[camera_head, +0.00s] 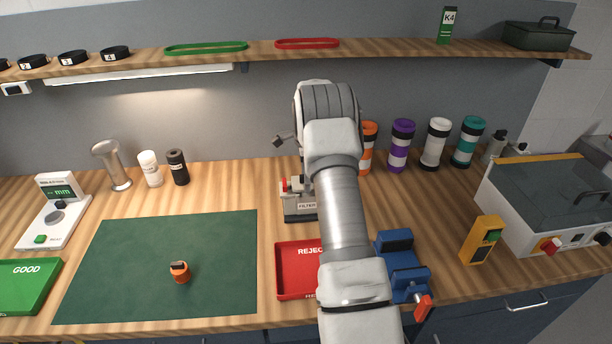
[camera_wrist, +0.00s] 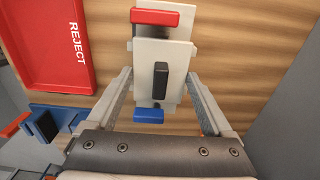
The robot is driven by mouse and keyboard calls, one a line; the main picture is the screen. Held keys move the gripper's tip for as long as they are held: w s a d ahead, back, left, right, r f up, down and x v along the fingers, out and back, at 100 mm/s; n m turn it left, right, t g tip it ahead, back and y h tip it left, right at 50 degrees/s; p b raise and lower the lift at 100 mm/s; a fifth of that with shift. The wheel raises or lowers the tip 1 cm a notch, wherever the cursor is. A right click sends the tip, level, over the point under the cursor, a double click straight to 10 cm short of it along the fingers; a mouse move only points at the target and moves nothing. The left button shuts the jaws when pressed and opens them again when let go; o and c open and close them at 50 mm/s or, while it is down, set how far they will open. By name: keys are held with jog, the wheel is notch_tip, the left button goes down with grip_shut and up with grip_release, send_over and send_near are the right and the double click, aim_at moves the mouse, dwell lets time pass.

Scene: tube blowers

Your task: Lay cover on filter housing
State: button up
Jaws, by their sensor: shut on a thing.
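The cover (camera_wrist: 178,62) is a pale plate with a black bar handle, seen from above in the wrist view. My gripper (camera_wrist: 160,76) has its two fingers on either side of the cover and is shut on it. The filter housing (camera_head: 300,208), a grey box labelled FILTER, stands on the bench behind the red tray. In the wrist view the cover lies over the housing, with a red end piece (camera_wrist: 155,18) above and a blue one (camera_wrist: 148,116) below. Whether the cover touches the housing cannot be told. My arm hides the gripper in the head view.
The red REJECT tray (camera_head: 295,272) is in front of the housing, and a blue clamp-like fixture (camera_head: 396,262) is to its right. Several banded cylinders (camera_head: 402,146) stand behind. A green mat (camera_head: 140,262) with an orange-and-black part (camera_head: 180,272) lies left.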

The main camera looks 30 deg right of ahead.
jog(key=shift+f, duration=0.4)
jog(key=o, duration=1.2)
notch_tip(320, 180, up, 18)
jog(key=b, duration=0.1)
jog(key=shift+f, duration=0.25)
